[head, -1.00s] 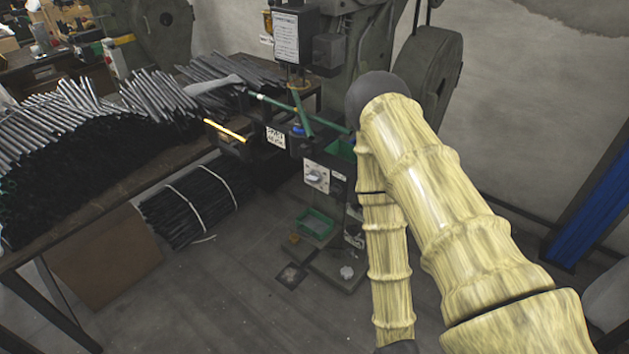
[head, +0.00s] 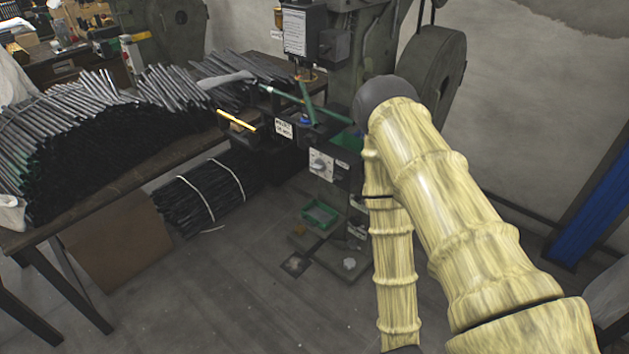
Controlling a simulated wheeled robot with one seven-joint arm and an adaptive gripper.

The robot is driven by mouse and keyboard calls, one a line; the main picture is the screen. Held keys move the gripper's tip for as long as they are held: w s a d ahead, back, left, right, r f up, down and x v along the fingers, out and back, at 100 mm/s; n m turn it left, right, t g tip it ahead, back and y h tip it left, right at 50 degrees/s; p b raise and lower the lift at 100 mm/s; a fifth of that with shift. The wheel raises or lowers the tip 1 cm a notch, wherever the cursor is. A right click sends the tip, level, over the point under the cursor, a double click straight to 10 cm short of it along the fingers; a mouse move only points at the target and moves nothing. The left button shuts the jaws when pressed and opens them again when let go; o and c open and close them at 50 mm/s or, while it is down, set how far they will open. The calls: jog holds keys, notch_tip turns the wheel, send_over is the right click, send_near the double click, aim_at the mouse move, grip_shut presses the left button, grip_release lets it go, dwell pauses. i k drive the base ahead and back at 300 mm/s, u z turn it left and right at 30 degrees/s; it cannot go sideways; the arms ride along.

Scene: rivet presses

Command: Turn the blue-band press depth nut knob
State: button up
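A dark green press (head: 362,62) stands at the back centre, with a large wheel (head: 432,85) on its right. A small blue part (head: 307,120), perhaps the blue band, shows low on the press head beside green rods. I cannot make out a depth nut knob for certain. A white control plate with a dial (head: 320,164) is on the press front below. My arm rises in front of the press's right side and bends back down out of the bottom edge. My gripper is outside the view.
A table (head: 140,185) at left carries piles of dark rods (head: 100,130). A strapped rod bundle (head: 205,195) lies under it. A yellow bar (head: 238,121) sticks out left of the press. A green tray (head: 320,213) is low at its foot. The floor (head: 220,290) in front is clear.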

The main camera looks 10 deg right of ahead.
aim_at(320, 165)
jog(key=k, duration=1)
jog(key=u, duration=0.85)
jog(key=i, duration=0.8)
jog(key=u, duration=0.45)
jog(key=i, duration=0.85)
jog(key=z, duration=1)
jog(key=i, duration=0.5)
jog(key=z, duration=0.4)
